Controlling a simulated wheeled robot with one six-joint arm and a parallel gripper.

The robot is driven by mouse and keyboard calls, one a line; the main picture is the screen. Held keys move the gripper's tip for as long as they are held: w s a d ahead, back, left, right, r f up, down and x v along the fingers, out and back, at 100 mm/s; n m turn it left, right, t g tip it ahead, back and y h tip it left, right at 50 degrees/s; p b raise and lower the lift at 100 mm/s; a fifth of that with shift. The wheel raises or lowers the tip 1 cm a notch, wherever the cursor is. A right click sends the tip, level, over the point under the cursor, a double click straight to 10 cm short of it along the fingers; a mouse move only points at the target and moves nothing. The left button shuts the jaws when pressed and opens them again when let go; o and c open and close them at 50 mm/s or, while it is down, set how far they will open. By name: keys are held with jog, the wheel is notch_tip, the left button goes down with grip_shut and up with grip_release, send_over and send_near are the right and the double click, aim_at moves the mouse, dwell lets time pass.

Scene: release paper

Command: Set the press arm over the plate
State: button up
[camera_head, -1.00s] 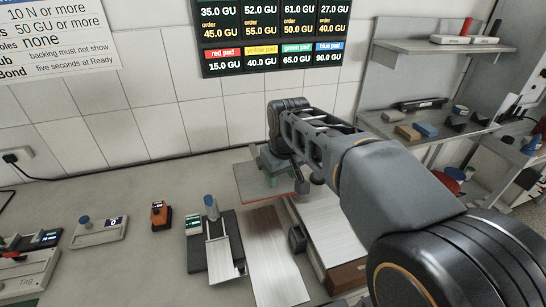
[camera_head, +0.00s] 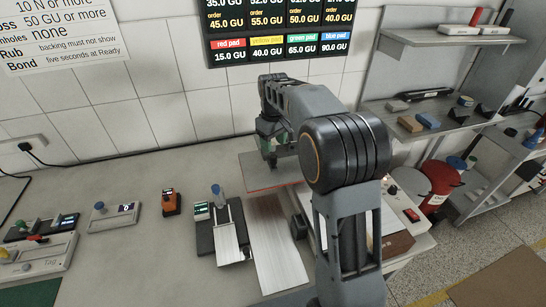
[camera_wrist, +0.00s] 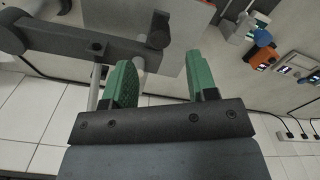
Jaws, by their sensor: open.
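My gripper (camera_wrist: 162,78) has two green fingers, spread apart with nothing clamped between them. A dark grey bar with knobs (camera_wrist: 85,42), which looks like the press arm, runs across the upper left of the wrist view, by the left finger. A black upright handle (camera_wrist: 159,30) stands at its end, beyond the gap between the fingers. A flat grey plate (camera_wrist: 135,12) shows past the bar. In the head view my gripper (camera_head: 268,135) is above the back of a red-edged plate (camera_head: 262,178). My own arm hides much of the press there, so contact cannot be told.
A slide device with a blue knob (camera_head: 222,225), a pale strip (camera_head: 275,240) and an orange device (camera_head: 170,202) lie on the bench left of my arm. Shelves (camera_head: 440,115) with small blocks and a red bin (camera_head: 440,180) stand at right. The bench's back left is clear.

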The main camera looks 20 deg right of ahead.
aim_at(273, 156)
jog(key=shift+f+p, duration=0.4)
jog(key=shift+f, duration=3.05)
jog(key=shift+c, duration=0.2)
grip_shut()
